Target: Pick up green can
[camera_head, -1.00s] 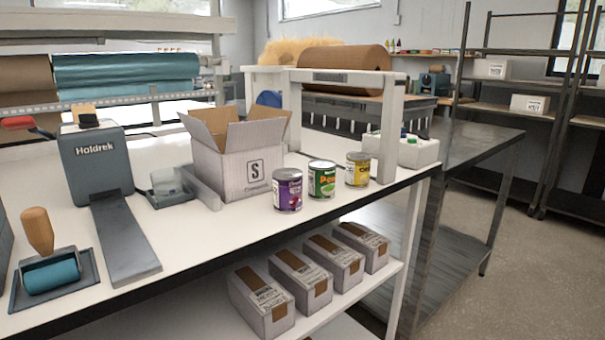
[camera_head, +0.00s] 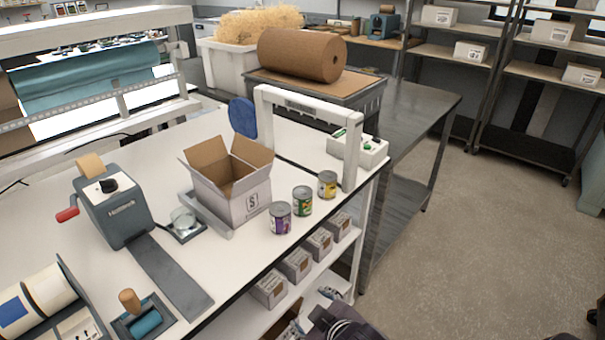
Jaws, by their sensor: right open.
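The green can (camera_head: 302,201) stands upright on the white bench near its front edge. It is between a purple can (camera_head: 280,218) on its left and a yellow can (camera_head: 327,185) on its right, with small gaps. My right gripper (camera_head: 341,322) shows only in part at the bottom edge, dark, below and in front of the bench, well apart from the cans. It is open and holds nothing that I can see. My left gripper is out of view.
An open cardboard box (camera_head: 235,190) stands left of the cans. Several small boxes (camera_head: 295,264) sit on the shelf below. The floor at right is clear.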

